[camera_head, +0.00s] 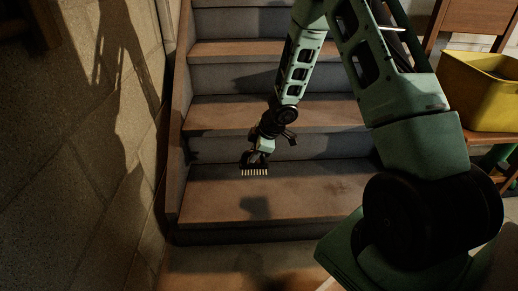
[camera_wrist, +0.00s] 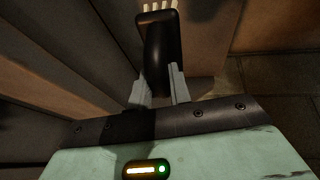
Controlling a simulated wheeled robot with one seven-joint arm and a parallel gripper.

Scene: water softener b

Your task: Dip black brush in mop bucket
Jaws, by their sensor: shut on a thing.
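The black brush (camera_wrist: 162,55) is between my gripper's two pale fingers in the wrist view, with its light bristles at the top edge. In the head view the brush (camera_head: 254,168) hangs from my gripper (camera_head: 262,150), bristles downward, in front of the wooden stairs. My gripper (camera_wrist: 160,88) is shut on the brush's black handle. A yellow mop bucket (camera_head: 478,92) stands at the far right of the head view. Its inside is mostly hidden, and it is well apart from the brush.
Wooden stairs (camera_head: 255,196) with grey risers fill the middle. A block wall (camera_head: 80,150) runs along the left. A wooden chair or shelf (camera_head: 478,18) stands behind the bucket at the right. My arm crosses between the brush and the bucket.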

